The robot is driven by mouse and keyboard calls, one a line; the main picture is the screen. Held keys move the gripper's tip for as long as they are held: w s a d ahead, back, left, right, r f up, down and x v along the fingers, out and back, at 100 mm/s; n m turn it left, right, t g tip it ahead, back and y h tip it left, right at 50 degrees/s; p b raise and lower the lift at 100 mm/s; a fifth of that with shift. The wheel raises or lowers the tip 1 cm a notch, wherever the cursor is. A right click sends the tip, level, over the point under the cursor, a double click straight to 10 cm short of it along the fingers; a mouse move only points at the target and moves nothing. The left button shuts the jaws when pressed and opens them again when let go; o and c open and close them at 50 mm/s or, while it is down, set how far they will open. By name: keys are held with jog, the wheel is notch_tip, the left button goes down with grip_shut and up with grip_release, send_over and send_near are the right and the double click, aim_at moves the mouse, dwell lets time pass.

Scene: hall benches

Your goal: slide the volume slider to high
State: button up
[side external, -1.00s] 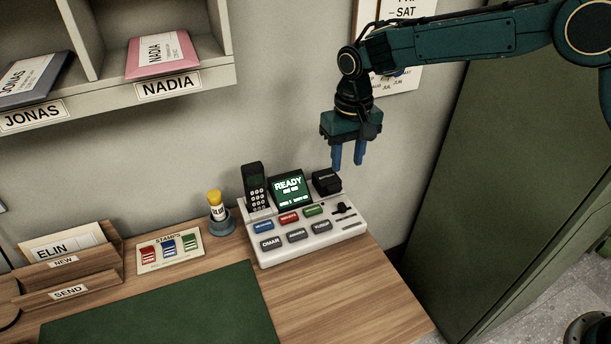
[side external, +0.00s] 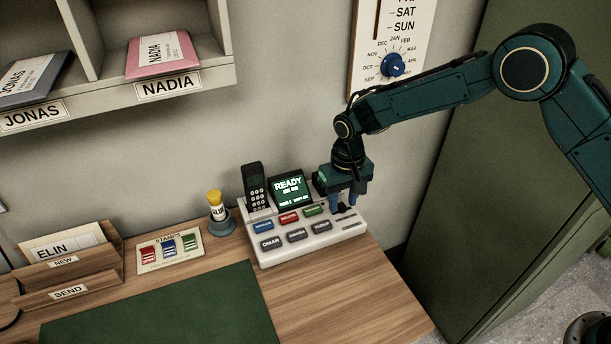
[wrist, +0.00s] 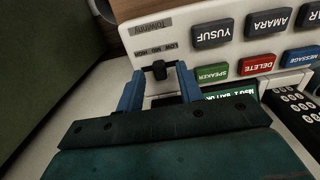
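The white console (side external: 310,246) stands on the wooden desk, its screen reading READY. In the wrist view the black volume slider knob (wrist: 160,69) sits on the console (wrist: 210,52) beside small LOW, MID and HIGH labels (wrist: 156,49). The knob is close to the middle of these labels; its exact setting is hard to read. My gripper (side external: 343,208) is low over the console's right end. In the wrist view my gripper (wrist: 159,80) is open, with one blue finger on each side of the knob and gaps between. In the side view the knob is mostly hidden by the fingers.
The handset (side external: 255,187), screen (side external: 288,190) and several coloured buttons lie left of my gripper on the console. A yellow-capped bottle (side external: 216,206) and stamps card (side external: 170,251) are further left. A green cabinet (side external: 460,180) stands right.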

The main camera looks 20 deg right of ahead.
jog(key=shift+f, duration=0.35)
grip_shut()
jog(key=shift+d, duration=1.3)
jog(key=shift+c, duration=0.5)
grip_release()
jog(key=shift+d, duration=0.1)
jog(key=shift+o, duration=0.5)
